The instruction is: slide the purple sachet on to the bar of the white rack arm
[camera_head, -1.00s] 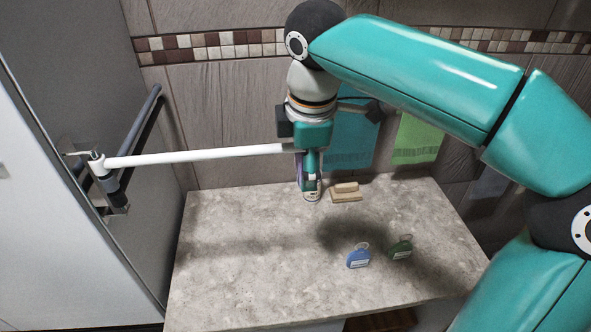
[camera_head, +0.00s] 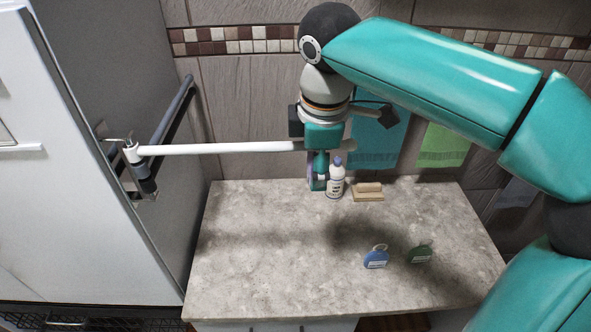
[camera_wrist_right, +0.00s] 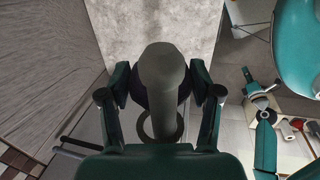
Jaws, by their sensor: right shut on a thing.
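My right gripper (camera_head: 320,182) is shut on the purple sachet (camera_head: 311,168), which hangs at its left side, mostly hidden. The white rack arm's bar (camera_head: 220,149) reaches level from the left, passes the gripper, and its end shows just right of it. In the right wrist view, the bar (camera_wrist_right: 162,75), in shadow, lies between the fingers with a ring (camera_wrist_right: 159,138) below. I cannot tell whether the ring goes round the bar. My left gripper (camera_wrist_right: 262,85) is small at the right of that view, fingers apart and empty.
A white bottle (camera_head: 336,181) stands close to the right gripper, beside a wooden block (camera_head: 367,192). A blue sachet (camera_head: 376,260) and a green sachet (camera_head: 420,254) stand on the stone counter (camera_head: 270,270). Towels hang on the wall behind. The counter's left part is clear.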

